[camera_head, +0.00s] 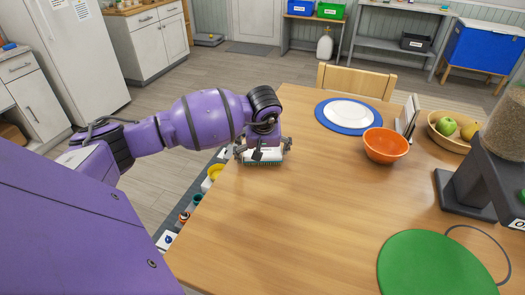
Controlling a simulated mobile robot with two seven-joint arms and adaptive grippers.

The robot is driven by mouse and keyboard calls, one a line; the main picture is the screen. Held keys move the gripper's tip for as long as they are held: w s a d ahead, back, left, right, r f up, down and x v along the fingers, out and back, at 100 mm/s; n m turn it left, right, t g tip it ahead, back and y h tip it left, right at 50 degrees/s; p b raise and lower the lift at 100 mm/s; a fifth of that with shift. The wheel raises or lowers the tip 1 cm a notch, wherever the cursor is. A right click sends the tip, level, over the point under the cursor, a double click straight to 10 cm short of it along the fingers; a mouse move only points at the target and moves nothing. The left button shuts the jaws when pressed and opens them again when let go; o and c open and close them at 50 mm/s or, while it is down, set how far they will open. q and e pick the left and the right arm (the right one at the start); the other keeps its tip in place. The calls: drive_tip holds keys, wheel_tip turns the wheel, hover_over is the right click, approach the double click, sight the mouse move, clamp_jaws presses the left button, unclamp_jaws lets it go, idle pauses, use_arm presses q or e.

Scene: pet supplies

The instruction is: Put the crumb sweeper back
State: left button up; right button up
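A small white thing with a green bristly lower edge, which looks like the crumb sweeper (264,161), is at the left edge of the wooden table (290,220). My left gripper (262,153) comes in from the left, points down and is right over it, covering much of its top. The gripper's dark side links show on either side of the white body. The fingertips are too small and hidden to tell whether they grip it. Whether it rests on the table is also unclear. My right gripper is out of view.
On the table are a white plate on a blue mat (350,113), an orange bowl (386,146), a fruit bowl (452,136), a dark-based dispenser (466,190) and a green round mat (435,265). Small coloured items (197,200) lie below the left edge. The table's middle is clear.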

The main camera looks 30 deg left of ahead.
use_arm(q)
drive_tip(key=shift+r, duration=0.1)
drive_tip(key=shift+r, duration=0.35)
drive_tip(key=v, duration=1.1)
drive_tip(key=shift+r, duration=0.25)
